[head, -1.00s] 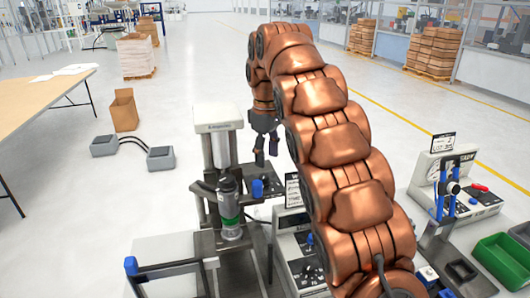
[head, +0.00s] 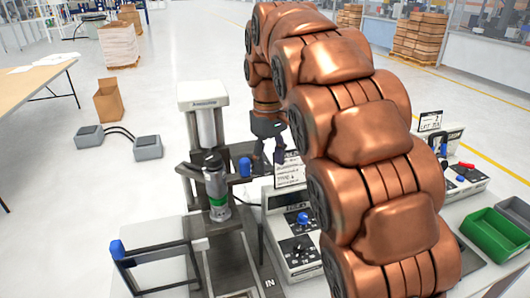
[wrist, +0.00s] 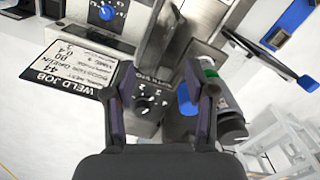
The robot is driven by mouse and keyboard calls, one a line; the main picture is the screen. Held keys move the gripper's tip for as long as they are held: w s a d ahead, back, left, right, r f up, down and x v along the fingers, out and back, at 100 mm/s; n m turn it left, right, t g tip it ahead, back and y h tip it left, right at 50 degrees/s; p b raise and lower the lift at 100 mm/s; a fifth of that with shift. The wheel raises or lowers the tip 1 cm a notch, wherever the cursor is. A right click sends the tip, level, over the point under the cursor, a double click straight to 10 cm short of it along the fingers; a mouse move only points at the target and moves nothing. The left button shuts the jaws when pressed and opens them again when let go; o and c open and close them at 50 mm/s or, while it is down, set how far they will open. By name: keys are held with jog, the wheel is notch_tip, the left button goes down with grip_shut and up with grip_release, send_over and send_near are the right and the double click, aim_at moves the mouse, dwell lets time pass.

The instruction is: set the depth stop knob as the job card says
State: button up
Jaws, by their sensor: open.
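A black knob (wrist: 149,101) with a ring of printed numbers sits on a dark panel in the wrist view, between my fingertips in the picture. I cannot read its setting. My gripper (wrist: 163,100) is open and empty, with one finger on each side of the knob in view; the gap to the panel is unclear. The job card (wrist: 70,68), headed WELD JOB, lies left of the knob and appears upside down. Its smaller lines are hard to read. In the head view my gripper (head: 270,152) hangs beside the card (head: 290,170); the knob is not clearly visible there.
A press (head: 205,120) with a green-ringed cylinder (head: 217,193) stands left of my gripper. A blue handle (wrist: 187,98) is close to my right finger. A control box (head: 292,245) with a blue knob stands nearer.

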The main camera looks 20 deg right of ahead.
jog(key=s+f+m+b, duration=0.2)
jog(key=s+f, duration=0.4)
jog(key=s, duration=0.3)
jog(key=s+f+m+b, duration=0.1)
jog(key=s+f+b, duration=0.2)
jog(key=s+f, duration=0.3)
jog(key=s, duration=0.3)
jog(key=shift+s+f+m+g+b, duration=0.15)
jog(key=shift+s+m+g+b, duration=0.15)
jog(key=shift+s+m+b, duration=0.1)
jog(key=shift+a, duration=0.1)
jog(key=s+f+m, duration=0.1)
jog(key=s+f, duration=0.6)
jog(key=s, duration=0.6)
jog(key=shift+s+a+g, duration=0.15)
jog(key=shift+a+g, duration=0.15)
jog(key=shift+a, duration=0.1)
